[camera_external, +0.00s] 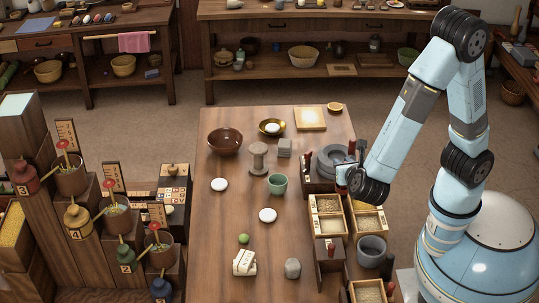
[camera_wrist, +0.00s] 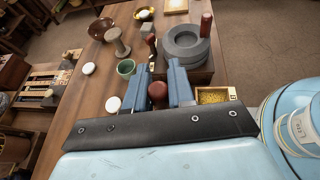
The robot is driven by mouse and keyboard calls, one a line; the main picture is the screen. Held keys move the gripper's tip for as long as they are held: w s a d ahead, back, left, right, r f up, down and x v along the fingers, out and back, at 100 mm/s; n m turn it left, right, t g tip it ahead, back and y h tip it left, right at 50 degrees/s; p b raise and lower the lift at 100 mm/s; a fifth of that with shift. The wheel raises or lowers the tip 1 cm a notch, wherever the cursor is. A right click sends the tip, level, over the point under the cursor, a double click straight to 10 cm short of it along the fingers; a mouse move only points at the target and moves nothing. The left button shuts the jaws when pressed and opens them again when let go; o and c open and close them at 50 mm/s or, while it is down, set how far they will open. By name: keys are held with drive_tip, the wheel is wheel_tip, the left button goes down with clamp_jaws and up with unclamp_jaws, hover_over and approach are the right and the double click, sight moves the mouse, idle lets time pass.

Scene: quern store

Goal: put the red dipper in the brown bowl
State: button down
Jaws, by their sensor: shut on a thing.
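The brown bowl (camera_external: 225,141) stands at the back left of the wooden table, upright and seemingly empty; it also shows in the wrist view (camera_wrist: 101,27). My gripper (camera_external: 345,173) is low beside the grey stone quern (camera_external: 333,160), right of and nearer than the bowl. In the wrist view its two blue fingers (camera_wrist: 159,70) are shut on a dark red, round-ended thing (camera_wrist: 157,92), which appears to be the red dipper. The fingers hide much of it, and I cannot tell whether it is clear of its support. In the external view it is mostly hidden by my gripper.
White discs (camera_external: 219,185) lie on the table. Grain boxes (camera_external: 327,204) line the right edge.

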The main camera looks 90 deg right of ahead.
drive_tip(key=w+d+f, duration=0.1)
drive_tip(key=w+d, duration=0.9)
drive_tip(key=d, duration=0.3)
drive_tip(key=w+d+f, duration=0.1)
drive_tip(key=w+d, duration=0.8)
drive_tip(key=d, duration=0.3)
drive_tip(key=w+d+r, duration=0.1)
drive_tip(key=w+d, duration=0.1)
drive_tip(key=d, duration=0.5)
drive_tip(key=w+d+r, duration=0.1)
drive_tip(key=w+d, duration=0.1)
drive_tip(key=d, duration=0.5)
drive_tip(key=shift+w+d+f, duration=0.95)
drive_tip(key=shift+w+f, duration=1.15)
drive_tip(key=shift+f, duration=0.85)
drive_tip(key=shift+w+d+f, duration=1)
drive_tip(key=shift+w+f, duration=1.05)
drive_tip(key=shift+f, duration=0.95)
drive_tip(key=shift+w+d+f, duration=0.95)
drive_tip(key=shift+w+f, duration=1.15)
drive_tip(key=shift+f, duration=0.85)
